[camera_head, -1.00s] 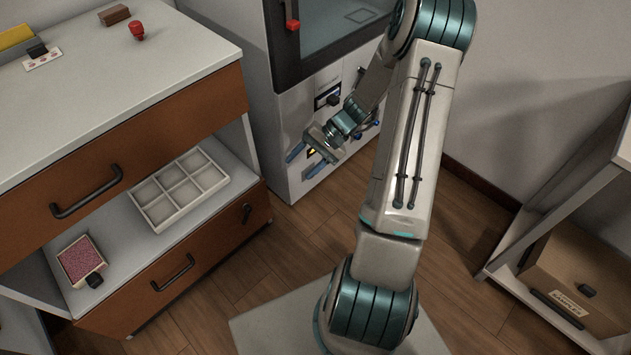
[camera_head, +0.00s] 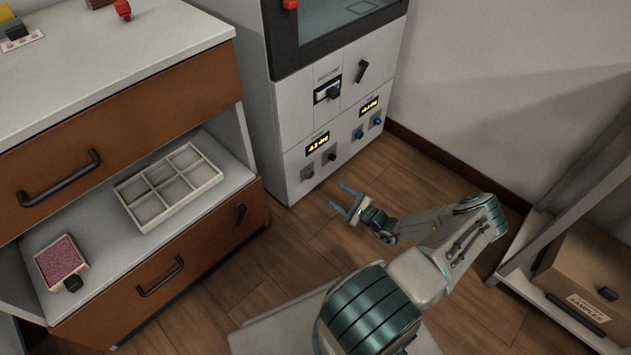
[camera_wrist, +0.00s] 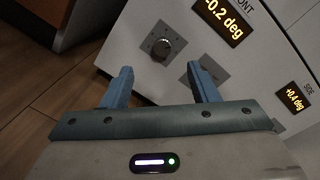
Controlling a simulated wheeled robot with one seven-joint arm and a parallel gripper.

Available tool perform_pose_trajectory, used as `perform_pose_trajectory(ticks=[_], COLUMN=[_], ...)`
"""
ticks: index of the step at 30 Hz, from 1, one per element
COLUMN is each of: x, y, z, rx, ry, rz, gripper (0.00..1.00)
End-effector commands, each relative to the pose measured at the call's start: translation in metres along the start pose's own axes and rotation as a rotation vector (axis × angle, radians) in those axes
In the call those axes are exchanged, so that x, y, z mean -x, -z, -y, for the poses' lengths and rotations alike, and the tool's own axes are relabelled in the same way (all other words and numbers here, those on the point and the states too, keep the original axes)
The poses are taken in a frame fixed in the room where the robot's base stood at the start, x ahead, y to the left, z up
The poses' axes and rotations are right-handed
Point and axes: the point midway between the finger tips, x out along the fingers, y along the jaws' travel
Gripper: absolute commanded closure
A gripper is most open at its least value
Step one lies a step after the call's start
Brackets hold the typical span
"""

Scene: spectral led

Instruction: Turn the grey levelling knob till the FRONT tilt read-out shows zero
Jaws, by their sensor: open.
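The grey levelling knob (camera_wrist: 160,47) sits on a square plate low on the cabinet's front; it also shows in the head view (camera_head: 307,173). The FRONT read-out (camera_wrist: 222,18) glows yellow and seems to read -0.2 deg, its left edge cropped in the wrist view. It is also in the head view (camera_head: 317,143), too small to read surely. My gripper (camera_head: 340,198) is open and empty, in front of the panel and apart from it. In the wrist view, the knob appears beyond the gap between the blue fingers (camera_wrist: 160,70).
A black knob (camera_head: 332,156) is right of the grey one. The SIDE read-out (camera_head: 369,104) shows +0.4 deg in the wrist view (camera_wrist: 295,100), with blue knobs (camera_head: 359,134) (camera_head: 377,121) below. A drawer unit (camera_head: 210,215) stands left, a shelf with a box (camera_head: 585,280) right.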

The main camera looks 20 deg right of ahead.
Motion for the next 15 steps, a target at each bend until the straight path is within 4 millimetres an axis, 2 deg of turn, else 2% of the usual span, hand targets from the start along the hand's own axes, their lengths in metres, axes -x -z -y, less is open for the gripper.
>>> perform_pose_trajectory(ticks=[3, 8, 15], x=[0.004, -0.004, -0.048], y=[0.014, 0.018, 0.021], z=[-0.005, -0.007, -0.007], rx=[-0.024, -0.029, -0.029], ry=[0.054, 0.068, 0.065], rz=[-0.028, -0.035, -0.032], gripper=[0.46, 0.46, 0.46])
